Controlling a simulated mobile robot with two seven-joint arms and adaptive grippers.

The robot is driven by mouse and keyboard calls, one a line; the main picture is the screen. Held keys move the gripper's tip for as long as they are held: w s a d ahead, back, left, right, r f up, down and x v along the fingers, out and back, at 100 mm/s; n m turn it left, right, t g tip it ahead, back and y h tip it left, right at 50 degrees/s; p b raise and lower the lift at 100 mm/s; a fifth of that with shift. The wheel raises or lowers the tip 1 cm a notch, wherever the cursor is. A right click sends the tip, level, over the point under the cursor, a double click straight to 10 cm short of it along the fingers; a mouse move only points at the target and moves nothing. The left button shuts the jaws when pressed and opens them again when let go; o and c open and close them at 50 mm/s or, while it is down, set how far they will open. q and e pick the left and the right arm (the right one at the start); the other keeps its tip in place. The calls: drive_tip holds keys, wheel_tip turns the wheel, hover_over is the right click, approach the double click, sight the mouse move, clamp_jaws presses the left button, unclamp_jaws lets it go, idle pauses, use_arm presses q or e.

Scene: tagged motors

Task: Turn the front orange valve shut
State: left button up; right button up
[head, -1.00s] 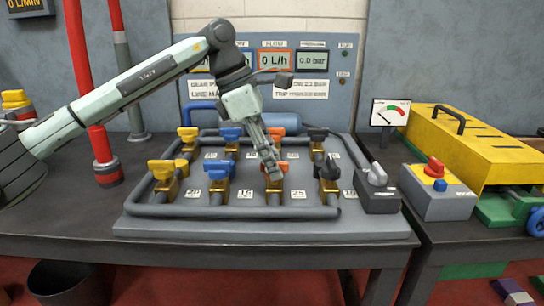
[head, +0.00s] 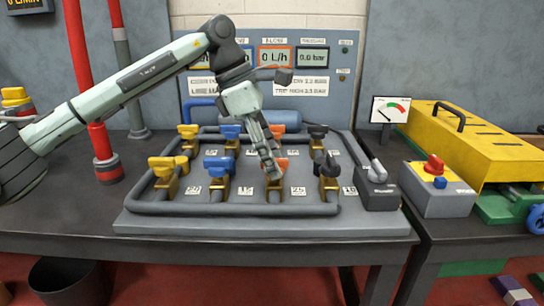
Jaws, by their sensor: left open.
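The front orange valve (head: 282,164) is in the front row of valves on the grey pipe board, right of the front blue valve. Its orange handle is mostly hidden behind my left gripper (head: 271,173). My left gripper reaches down from the upper left, its fingertips at the handle. The fingers are open; whether they touch the handle cannot be told. A second orange valve (head: 276,132) stands in the back row behind the fingers. My right gripper is not in view.
Front neighbours are the blue valve (head: 219,165) and the black valve (head: 327,165). A yellow valve (head: 168,166) stands farther left. A grey lever box (head: 378,195) is at the board's right edge. A red pipe (head: 101,142) rises at the left.

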use_arm(q)
drive_tip(key=v, duration=1.2)
